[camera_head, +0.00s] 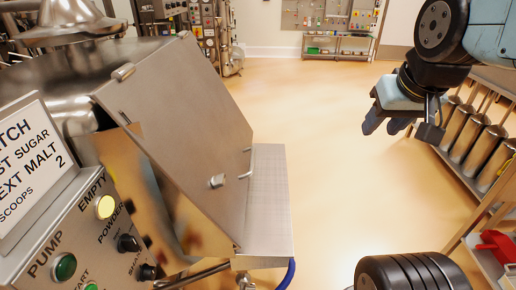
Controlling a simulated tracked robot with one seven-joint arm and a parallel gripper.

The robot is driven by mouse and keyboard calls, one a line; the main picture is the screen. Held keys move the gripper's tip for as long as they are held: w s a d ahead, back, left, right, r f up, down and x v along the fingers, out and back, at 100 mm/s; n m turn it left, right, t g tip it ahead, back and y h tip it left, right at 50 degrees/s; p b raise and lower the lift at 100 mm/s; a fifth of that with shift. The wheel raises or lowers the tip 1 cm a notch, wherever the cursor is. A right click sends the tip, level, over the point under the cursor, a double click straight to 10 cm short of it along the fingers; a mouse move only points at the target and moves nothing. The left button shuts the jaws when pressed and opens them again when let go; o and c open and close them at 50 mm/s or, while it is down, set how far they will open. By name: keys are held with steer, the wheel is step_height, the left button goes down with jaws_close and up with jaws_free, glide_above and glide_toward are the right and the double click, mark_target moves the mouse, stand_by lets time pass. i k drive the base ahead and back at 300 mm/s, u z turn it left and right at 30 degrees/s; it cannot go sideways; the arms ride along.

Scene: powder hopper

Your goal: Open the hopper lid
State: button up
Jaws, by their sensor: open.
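The hopper lid (185,125) is a flat, square steel plate at the left centre of the head view. It slopes down from upper left to lower right. A small fitting (123,72) sits at its top edge, and a short knob (217,181) and a thin bar (245,176) are near its lower right edge. I cannot tell for sure whether the lid lies fully closed. My gripper (403,124) is at the upper right, open and empty, with fingers pointing down. It is well apart from the lid, with floor showing between them.
A steel shelf (272,195) juts out beside the lid. A control panel (85,245) with buttons and a sign (30,165) stand at the lower left. A rack with steel canisters (485,145) and a red scoop (497,244) is at right. The middle floor is clear.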

mark_target(195, 131)
steer(key=u, duration=0.05)
steer(key=k, duration=0.85)
steer(key=u, duration=0.5)
steer(key=i, duration=1)
steer(key=z, duration=0.05)
